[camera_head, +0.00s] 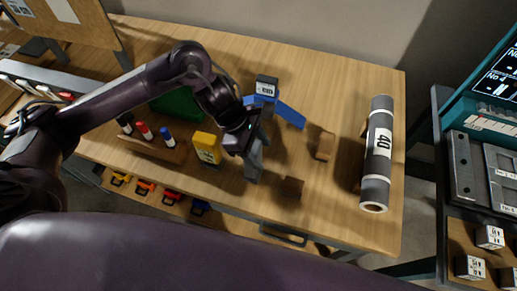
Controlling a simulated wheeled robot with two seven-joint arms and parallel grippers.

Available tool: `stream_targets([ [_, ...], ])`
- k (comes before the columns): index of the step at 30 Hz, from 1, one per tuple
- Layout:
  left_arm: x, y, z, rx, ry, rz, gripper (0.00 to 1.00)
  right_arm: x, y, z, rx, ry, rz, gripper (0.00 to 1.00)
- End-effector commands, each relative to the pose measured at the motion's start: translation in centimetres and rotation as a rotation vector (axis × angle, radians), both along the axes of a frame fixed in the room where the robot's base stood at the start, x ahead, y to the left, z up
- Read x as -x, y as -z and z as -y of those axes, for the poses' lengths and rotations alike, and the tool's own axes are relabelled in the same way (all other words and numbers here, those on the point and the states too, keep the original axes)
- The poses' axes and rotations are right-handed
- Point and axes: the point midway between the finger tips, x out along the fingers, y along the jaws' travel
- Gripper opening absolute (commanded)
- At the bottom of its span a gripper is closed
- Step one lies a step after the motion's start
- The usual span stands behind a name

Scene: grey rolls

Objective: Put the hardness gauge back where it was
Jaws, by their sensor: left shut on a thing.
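The hardness gauge looks to be the yellow block with a white label or display (207,147), left of the wooden table's middle, right beside the jaws. My left gripper (247,150) reaches in from the left over the table and is shut on the gauge; its hand and grey fingers hide the grip itself. I cannot tell whether the gauge touches the tabletop. My right gripper is not in view.
A blue stand with a small display (266,87) is behind the gripper. A tray with markers (150,146) lies left. Brown blocks (325,146) (290,188) and a grey roll marked 40 (378,155) are right.

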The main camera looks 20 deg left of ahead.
Motion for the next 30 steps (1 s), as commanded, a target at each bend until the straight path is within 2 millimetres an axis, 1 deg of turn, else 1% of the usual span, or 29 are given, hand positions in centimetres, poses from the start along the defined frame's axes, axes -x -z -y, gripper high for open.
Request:
stream_targets([
  [3, 0.0, 1.0, 0.0, 0.0, 0.0, 0.0, 0.33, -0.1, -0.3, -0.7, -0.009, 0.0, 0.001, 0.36],
  [7, 0.0, 1.1, 0.0, 0.0, -0.001, 0.003, 0.33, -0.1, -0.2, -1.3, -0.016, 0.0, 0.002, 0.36],
  [11, 0.0, 1.1, 0.0, 0.0, -0.001, 0.003, 0.33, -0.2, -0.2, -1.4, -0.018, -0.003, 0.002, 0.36],
  [15, 0.0, 1.5, 0.0, 0.0, -0.001, 0.003, 0.33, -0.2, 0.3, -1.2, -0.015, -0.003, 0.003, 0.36],
  [16, 0.0, 1.5, 0.0, -0.001, 0.0, 0.002, 0.57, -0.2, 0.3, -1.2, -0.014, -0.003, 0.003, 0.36],
  [21, 0.0, 1.4, 0.0, -0.001, 0.0, 0.001, 0.78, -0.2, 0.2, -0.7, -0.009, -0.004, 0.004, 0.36],
  [30, 0.0, 1.2, 0.0, -0.001, 0.0, 0.001, 0.78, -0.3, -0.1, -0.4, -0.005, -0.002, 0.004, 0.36],
])
